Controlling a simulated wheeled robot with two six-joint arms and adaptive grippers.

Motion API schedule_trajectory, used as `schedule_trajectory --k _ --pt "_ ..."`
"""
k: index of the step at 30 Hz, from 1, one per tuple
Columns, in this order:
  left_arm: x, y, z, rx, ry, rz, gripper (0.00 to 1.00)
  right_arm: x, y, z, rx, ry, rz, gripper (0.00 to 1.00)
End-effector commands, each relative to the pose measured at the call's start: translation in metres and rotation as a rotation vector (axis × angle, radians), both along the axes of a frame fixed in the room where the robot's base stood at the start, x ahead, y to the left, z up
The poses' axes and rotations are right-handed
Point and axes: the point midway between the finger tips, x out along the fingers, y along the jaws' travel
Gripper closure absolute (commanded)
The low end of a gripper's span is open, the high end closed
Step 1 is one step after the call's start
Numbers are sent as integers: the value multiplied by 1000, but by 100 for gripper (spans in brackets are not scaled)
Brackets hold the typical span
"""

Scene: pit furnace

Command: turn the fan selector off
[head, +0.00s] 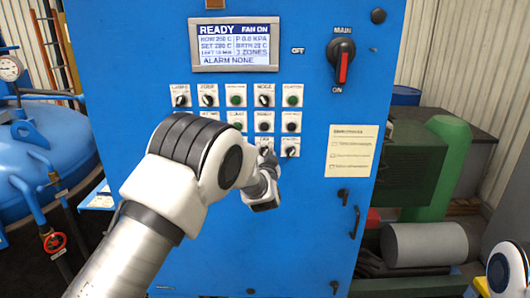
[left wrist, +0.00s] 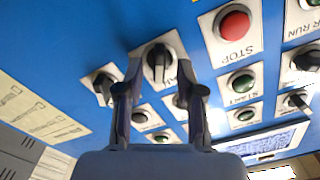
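The fan selector is a black knob on a pale plate; in the left wrist view the knob (left wrist: 158,62) lies just ahead of and between my fingertips, its label partly hidden. In the head view a knob labelled FAN (head: 265,151) shows just above my left gripper (head: 266,188), whose fingers are largely hidden by my arm. The left wrist view shows my left gripper (left wrist: 158,80) open, its two dark fingers apart with nothing held. The display (head: 236,45) reads FAN ON. My right gripper is not in view; only a white part of that arm shows at bottom right.
Close by in the left wrist view are a red STOP button (left wrist: 235,24), a green START button (left wrist: 241,82) and another black selector (left wrist: 104,86). The red-and-black MAIN switch (head: 341,62) is at upper right of the blue cabinet (head: 310,220). A paper notice (head: 351,151) is right of the controls.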

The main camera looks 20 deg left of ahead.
Motion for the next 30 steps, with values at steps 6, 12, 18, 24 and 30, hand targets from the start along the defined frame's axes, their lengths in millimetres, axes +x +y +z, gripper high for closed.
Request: schedule_trajectory --k 6,12,18,24,30 --pt "0 0 -1 0 0 0 100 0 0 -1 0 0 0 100" --pt "0 0 -1 0 0 0 100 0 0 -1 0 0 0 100" --pt "-1 0 -2 -16 -6 -1 100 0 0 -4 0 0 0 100" --pt "-1 0 -4 -80 -25 0 100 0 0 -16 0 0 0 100" --pt "-1 0 -5 -207 -62 0 100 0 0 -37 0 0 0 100"
